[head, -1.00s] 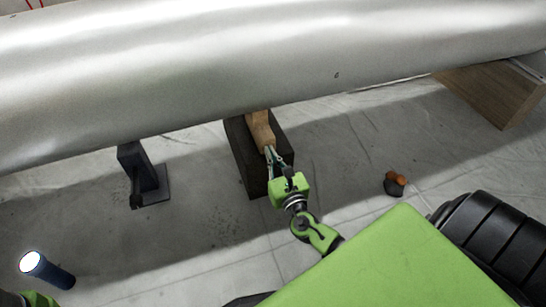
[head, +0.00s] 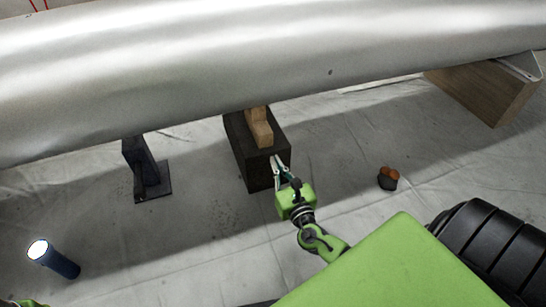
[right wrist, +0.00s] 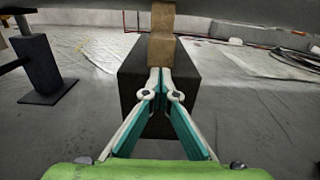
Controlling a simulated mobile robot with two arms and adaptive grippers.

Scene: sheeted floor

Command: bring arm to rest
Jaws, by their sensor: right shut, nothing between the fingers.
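My right gripper (head: 277,160) is the green one in the middle of the head view. Its fingers are shut with nothing between them, and they point at the front of a black block (head: 250,172). In the right wrist view the fingertips (right wrist: 160,76) meet in front of that block (right wrist: 128,88). A wooden piece (head: 259,132) lies on top of the block, beyond the fingertips and clear of them. Of my left arm, only a green sliver shows at the lower left corner; its fingers are out of sight.
A large grey metal body (head: 250,65) spans the top. A black stand (head: 150,182) stands left and a wooden support (head: 485,92) right. A lit flashlight (head: 60,264) is at lower left. A small orange and dark object (head: 388,178) lies on the sheeted floor, which is mostly clear.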

